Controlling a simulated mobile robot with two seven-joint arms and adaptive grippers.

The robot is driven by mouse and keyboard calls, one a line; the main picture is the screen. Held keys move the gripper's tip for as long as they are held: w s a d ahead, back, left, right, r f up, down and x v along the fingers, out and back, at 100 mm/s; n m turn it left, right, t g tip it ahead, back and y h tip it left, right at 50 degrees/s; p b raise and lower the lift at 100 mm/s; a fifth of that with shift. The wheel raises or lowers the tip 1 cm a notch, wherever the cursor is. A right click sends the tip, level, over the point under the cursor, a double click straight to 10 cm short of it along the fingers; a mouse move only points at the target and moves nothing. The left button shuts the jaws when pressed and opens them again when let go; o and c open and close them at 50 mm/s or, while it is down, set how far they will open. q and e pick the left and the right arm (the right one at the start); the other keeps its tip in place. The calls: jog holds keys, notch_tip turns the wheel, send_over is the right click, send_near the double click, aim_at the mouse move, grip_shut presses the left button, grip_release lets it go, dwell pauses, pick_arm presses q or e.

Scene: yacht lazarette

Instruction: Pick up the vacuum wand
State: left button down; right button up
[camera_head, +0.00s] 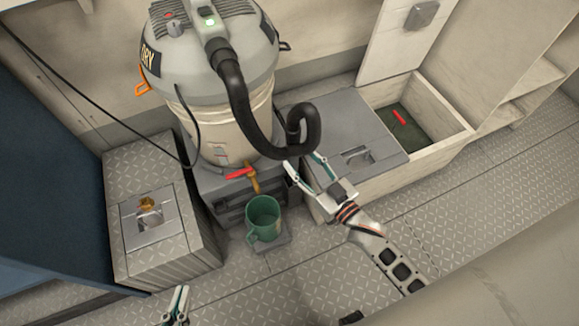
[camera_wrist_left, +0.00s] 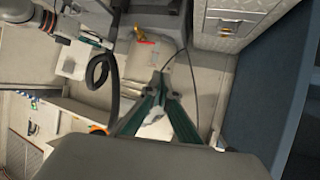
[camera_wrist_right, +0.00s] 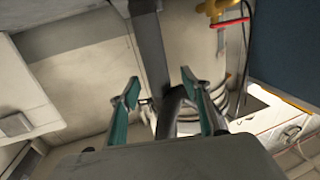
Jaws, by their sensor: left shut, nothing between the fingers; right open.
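The vacuum's black hose (camera_head: 236,95) drops from the top of the grey drum vacuum (camera_head: 205,65) and curls up at its right. No separate wand is clear; a dark grey bar (camera_wrist_right: 149,45) in the right wrist view may be part of it. My right gripper (camera_head: 303,163) is open, just below the hose's curl. In the right wrist view, the hose (camera_wrist_right: 172,110) shows between its fingers (camera_wrist_right: 160,80), not gripped. My left gripper (camera_head: 178,291) is shut and empty at the bottom of the head view. The left wrist view shows its fingers (camera_wrist_left: 160,78) together.
A latched box (camera_head: 150,215) is at left, a grey-lidded locker (camera_head: 345,125) at right. A black cable (camera_head: 90,105) runs to the left. The lower-right floor is partly covered by my right arm.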

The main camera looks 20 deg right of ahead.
aim_at(297, 154)
jog(key=x, duration=0.3)
jog(key=b+x, duration=0.1)
jog(key=shift+w+d+f, duration=0.2)
jog(key=shift+f, duration=0.1)
jog(key=shift+w+a+r, duration=0.15)
jog(key=shift+w, duration=0.3)
jog(key=shift+r, duration=0.1)
jog(key=c, duration=1.2)
